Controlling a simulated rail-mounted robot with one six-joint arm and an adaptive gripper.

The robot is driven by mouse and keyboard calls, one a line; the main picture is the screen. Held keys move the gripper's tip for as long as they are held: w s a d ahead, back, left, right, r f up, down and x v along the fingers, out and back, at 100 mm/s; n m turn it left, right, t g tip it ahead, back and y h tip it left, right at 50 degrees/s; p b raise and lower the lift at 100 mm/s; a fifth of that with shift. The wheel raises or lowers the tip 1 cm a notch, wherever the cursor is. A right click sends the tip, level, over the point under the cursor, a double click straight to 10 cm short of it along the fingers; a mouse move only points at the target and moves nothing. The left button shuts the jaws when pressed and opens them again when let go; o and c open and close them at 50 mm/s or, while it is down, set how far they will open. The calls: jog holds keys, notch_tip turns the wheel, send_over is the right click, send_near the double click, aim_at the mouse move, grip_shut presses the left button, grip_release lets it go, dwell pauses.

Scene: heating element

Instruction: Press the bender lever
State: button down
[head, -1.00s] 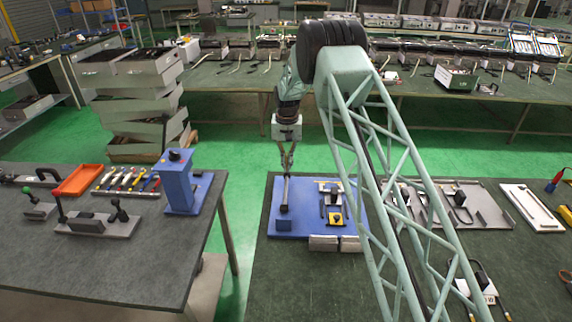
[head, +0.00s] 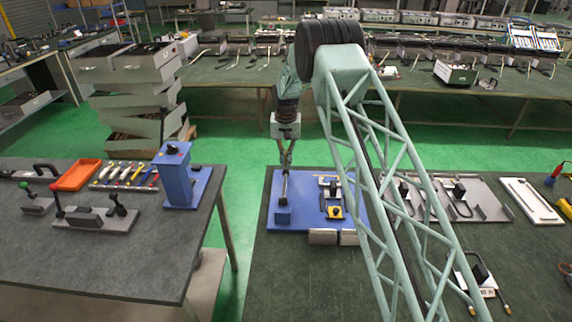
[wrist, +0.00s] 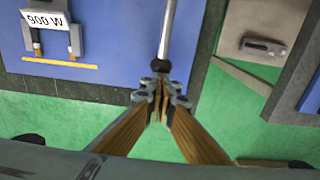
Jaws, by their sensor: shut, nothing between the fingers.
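The bender is a blue plate (head: 308,225) on the right-hand table. Its lever (head: 285,184) is a grey bar standing near the plate's left side, above a blue block (head: 283,216). In the wrist view the lever (wrist: 167,28) runs down from the top edge to a dark round knob. My gripper (head: 286,163) is at the lever's far end. In the wrist view my gripper (wrist: 158,92) is shut, its fingertips right at the knob; I cannot tell whether they touch. A heating element labelled 900 W (wrist: 41,22) lies on the plate.
Another table (head: 100,250) at the left holds a blue tower-like fixture (head: 176,178), an orange tray (head: 79,175) and hand tools. A grey plate (head: 480,195) and a white tray (head: 532,201) lie right of the bender. Green floor separates the tables.

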jog(key=shift+s+f, duration=0.15)
jog(key=shift+f, duration=0.05)
jog(key=w+r, duration=0.5)
jog(key=r, duration=0.8)
jog(key=shift+d+r+p, duration=0.25)
jog(key=shift+p, duration=0.1)
jog(key=shift+r, duration=0.1)
